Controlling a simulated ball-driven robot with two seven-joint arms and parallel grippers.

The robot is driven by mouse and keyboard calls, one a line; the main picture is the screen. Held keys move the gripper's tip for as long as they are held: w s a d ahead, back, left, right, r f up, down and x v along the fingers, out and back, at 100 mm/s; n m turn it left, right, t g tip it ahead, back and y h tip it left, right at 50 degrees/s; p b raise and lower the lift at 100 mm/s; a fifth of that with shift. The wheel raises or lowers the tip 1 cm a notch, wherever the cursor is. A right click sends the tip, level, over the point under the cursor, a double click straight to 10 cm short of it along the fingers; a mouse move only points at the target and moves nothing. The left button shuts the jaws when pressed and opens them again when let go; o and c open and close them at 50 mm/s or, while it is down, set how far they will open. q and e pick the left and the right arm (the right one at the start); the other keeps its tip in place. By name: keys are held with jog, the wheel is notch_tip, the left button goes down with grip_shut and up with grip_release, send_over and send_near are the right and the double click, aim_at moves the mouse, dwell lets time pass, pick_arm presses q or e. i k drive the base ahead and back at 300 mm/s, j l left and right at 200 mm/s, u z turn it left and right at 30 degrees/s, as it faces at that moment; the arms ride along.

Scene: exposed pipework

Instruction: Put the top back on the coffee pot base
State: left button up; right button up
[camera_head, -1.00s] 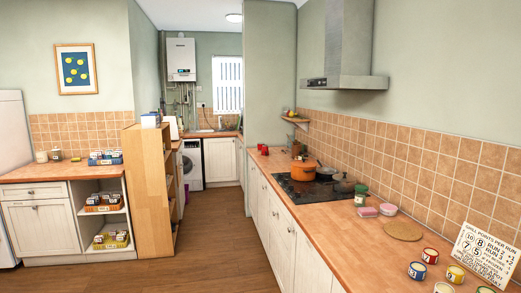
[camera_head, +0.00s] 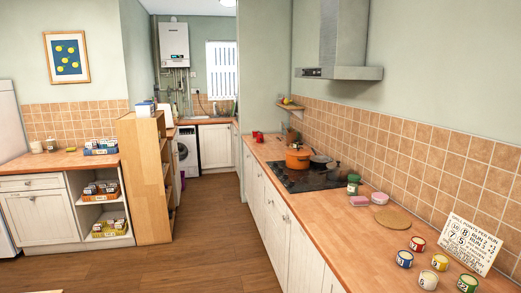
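I cannot make out a coffee pot base or its top for certain. On the hob (camera_head: 290,181) stands an orange pot (camera_head: 298,158), with dark cookware (camera_head: 320,162) close beside it; these are too small to tell in detail. Neither of my grippers is in view.
The right worktop (camera_head: 330,218) holds a green-lidded jar (camera_head: 353,184), pink containers (camera_head: 360,201), a round mat (camera_head: 393,219), several numbered tins (camera_head: 405,258) and a score board (camera_head: 467,243). A wooden shelf unit (camera_head: 150,180) stands left. Floor (camera_head: 215,235) between is clear.

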aim_at(259, 138)
jog(key=i+j+u, duration=0.3)
jog(key=i, duration=0.5)
jog(key=i+u, duration=0.3)
jog(key=i, duration=2)
jog(key=i+z, duration=0.1)
jog(key=i, duration=1.45)
jog(key=i+j, duration=0.15)
jog(key=i, duration=1.35)
jog(key=i+z, duration=0.8)
jog(key=i+j+z, duration=0.2)
jog(key=z, duration=0.2)
jog(key=i+j+z, duration=0.15)
jog(key=i+z, duration=0.35)
jog(key=i+j+z, duration=0.3)
jog(key=z, duration=0.2)
jog(key=i+j+z, duration=0.3)
jog(key=z, duration=0.15)
jog(key=j, duration=0.1)
